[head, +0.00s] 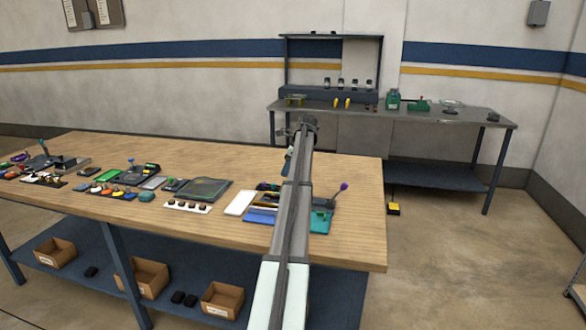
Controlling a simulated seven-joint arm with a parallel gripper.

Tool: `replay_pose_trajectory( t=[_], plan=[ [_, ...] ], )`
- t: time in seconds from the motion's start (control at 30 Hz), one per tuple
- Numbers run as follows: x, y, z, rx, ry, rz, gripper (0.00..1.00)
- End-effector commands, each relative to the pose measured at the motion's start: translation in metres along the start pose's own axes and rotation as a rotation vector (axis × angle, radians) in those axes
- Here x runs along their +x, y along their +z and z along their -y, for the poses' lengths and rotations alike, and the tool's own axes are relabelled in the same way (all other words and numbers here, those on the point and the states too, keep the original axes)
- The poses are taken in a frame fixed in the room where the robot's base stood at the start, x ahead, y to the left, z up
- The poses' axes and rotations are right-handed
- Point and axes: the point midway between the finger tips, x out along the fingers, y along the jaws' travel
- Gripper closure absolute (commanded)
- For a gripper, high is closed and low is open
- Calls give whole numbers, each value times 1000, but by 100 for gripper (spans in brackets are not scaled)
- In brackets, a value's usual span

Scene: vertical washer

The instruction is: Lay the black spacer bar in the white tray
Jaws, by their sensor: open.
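My arm reaches forward from the bottom of the head view. My gripper (303,125) is at its far end, small in the picture and open; the fingers are hard to make out. A flat, plain white rectangle (240,203), which looks like the white tray, lies on the wooden bench left of my arm. I see nothing lying on it. I cannot pick out the black spacer bar for sure. Small dark pieces (268,187) lie just right of the white rectangle, beside my arm, too small to identify. My arm hides part of the bench there.
The wooden bench (350,245) carries many small parts to the left, including a dark grey tray (205,190) and a white strip with brown knobs (187,207). A teal tray (320,220) sits right of my arm. The bench's right end and front strip are clear.

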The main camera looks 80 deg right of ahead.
Motion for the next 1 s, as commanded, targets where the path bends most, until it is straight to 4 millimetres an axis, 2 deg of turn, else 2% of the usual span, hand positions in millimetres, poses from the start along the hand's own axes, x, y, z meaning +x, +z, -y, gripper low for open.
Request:
replay_pose_trajectory(
  t=[0.1,0.27,1.0],
  plan=[
    [-10,-16,2,35,11,-3,57],
    [-5,-20,1,45,16,-5,57],
    [104,-19,-1,42,15,-5,57]
  ],
)
